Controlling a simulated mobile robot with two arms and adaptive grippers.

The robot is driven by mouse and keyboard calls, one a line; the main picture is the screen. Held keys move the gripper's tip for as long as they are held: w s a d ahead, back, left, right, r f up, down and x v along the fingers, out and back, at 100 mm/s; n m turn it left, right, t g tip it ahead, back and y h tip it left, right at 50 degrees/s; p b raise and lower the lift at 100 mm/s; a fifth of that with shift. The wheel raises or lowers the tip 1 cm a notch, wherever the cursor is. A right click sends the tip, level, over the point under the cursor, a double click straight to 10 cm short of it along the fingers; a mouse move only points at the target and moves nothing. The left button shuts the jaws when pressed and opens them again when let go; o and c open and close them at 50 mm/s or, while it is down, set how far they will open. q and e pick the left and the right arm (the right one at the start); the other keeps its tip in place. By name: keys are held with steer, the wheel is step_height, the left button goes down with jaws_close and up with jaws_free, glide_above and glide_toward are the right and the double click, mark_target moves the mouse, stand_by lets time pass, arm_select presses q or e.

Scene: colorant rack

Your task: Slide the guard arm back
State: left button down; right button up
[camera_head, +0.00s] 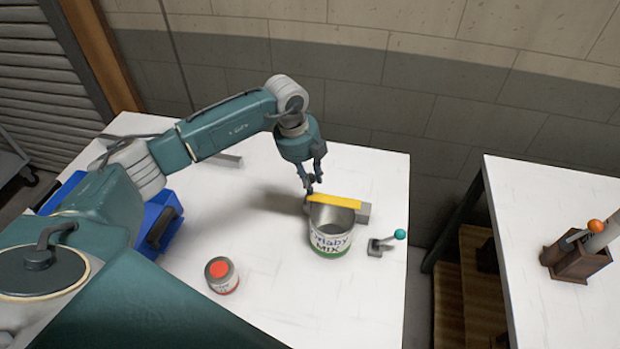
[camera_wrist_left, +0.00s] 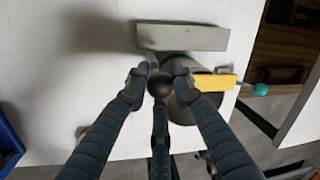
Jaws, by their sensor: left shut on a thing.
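The guard arm (camera_head: 334,201) is a yellow bar lying across the top of an open metal can (camera_head: 331,240) labelled "MIX". In the left wrist view the yellow bar (camera_wrist_left: 215,82) extends to the right from a dark round knob (camera_wrist_left: 160,86). My left gripper (camera_head: 312,186) is at the left end of the bar, above the can's back rim. In the left wrist view its fingers (camera_wrist_left: 160,78) are shut on the knob from both sides. The can's opening (camera_wrist_left: 180,108) is partly hidden by the fingers. My right gripper is not in view.
A grey block (camera_head: 363,213) stands behind the can, also in the left wrist view (camera_wrist_left: 185,37). A teal-knobbed lever (camera_head: 388,242) stands right of the can. A small red-topped can (camera_head: 221,275) is front left. A blue bin (camera_head: 158,220) is further left. The white table (camera_head: 270,310) is clear in front.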

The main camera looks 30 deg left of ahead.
arm_select(q)
steer(key=shift+w+f+b, duration=0.1)
steer(key=shift+w+b, duration=0.2)
steer(key=shift+b, duration=0.05)
steer(key=w+b, duration=0.1)
steer(key=w+a+b, duration=0.1)
steer(key=w, duration=0.1)
steer(key=shift+w, duration=0.25)
steer(key=c, duration=1.5)
jaws_free()
steer(key=shift+r, duration=0.2)
